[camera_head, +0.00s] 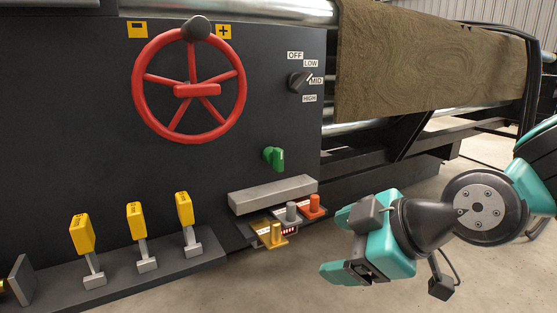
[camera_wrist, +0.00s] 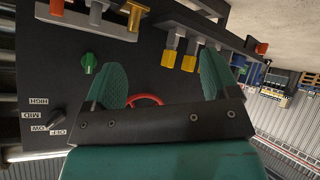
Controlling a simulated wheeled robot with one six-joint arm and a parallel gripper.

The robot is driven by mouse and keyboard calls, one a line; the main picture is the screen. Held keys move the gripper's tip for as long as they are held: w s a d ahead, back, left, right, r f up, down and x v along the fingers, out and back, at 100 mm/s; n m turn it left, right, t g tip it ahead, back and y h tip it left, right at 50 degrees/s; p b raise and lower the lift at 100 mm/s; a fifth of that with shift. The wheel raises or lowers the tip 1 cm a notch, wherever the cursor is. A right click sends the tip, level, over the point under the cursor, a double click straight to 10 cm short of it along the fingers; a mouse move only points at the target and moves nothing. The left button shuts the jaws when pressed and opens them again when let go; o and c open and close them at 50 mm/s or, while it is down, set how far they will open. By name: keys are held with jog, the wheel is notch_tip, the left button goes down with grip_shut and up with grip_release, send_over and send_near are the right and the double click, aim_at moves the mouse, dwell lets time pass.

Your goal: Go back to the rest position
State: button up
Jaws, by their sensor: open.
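My gripper (camera_head: 335,243) is teal and dark grey. In the head view it hangs at the lower right, in front of the dark machine panel (camera_head: 90,130) and to the right of the small pedals. In the wrist view its two teal fingers (camera_wrist: 158,87) stand apart with nothing between them. The red handwheel (camera_wrist: 146,100) shows partly behind the fingers there. The arm comes in from the right edge of the head view.
The panel carries a red handwheel (camera_head: 197,90), a black selector knob (camera_head: 299,82) pointing near MID, and a green knob (camera_head: 274,157). Several yellow levers (camera_head: 137,222) stand at lower left. A grey bar (camera_head: 272,194) juts out above small coloured pedals. A brown turf sheet (camera_head: 420,58) hangs behind.

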jog(key=s+d+r+m+g+h+p, duration=0.1)
jog(key=s+d+m+g+h+p, duration=0.1)
jog(key=s+d+m+g, duration=0.3)
jog(key=s+d+r+m+g+h+p, duration=0.1)
jog(key=s+r+m+g, duration=0.15)
jog(key=s, duration=0.55)
notch_tip(320, 180, up, 36)
jog(key=p, duration=3.6)
jog(key=shift+w+a+f+t+p, duration=0.2)
jog(key=shift+w+a+t+p, duration=0.15)
jog(key=shift+t+p, duration=0.1)
jog(key=shift+m, duration=0.25)
